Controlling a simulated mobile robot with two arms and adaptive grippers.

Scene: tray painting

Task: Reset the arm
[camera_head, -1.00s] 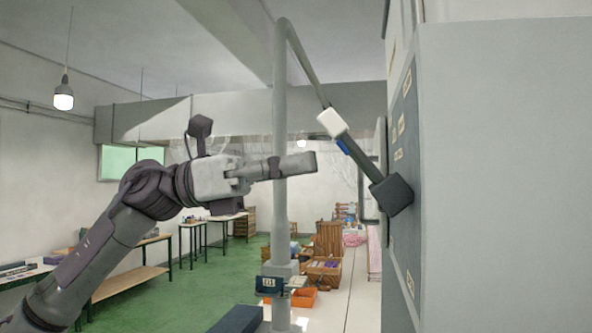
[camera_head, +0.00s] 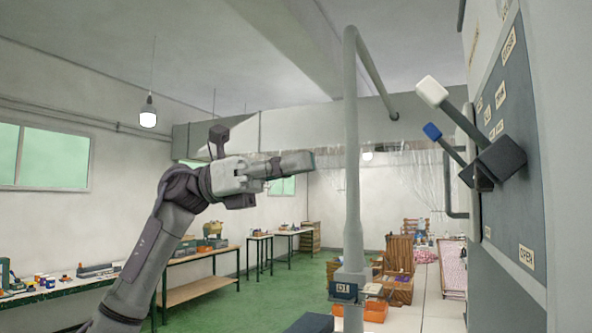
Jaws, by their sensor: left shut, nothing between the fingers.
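My left arm comes in from the lower left and is raised in front of me. Its gripper (camera_head: 297,161) points right, shut and empty, its tip a little left of a grey vertical pipe in the picture. It appears apart from everything around it. My right gripper is not in view.
A grey pipe (camera_head: 352,200) stands right of the gripper. A grey cabinet (camera_head: 565,130) on the right carries a dark panel with a white-ended lever (camera_head: 432,91) and a blue-ended lever (camera_head: 433,131). Workbenches (camera_head: 205,285) line the left wall. Green floor (camera_head: 290,295) lies between.

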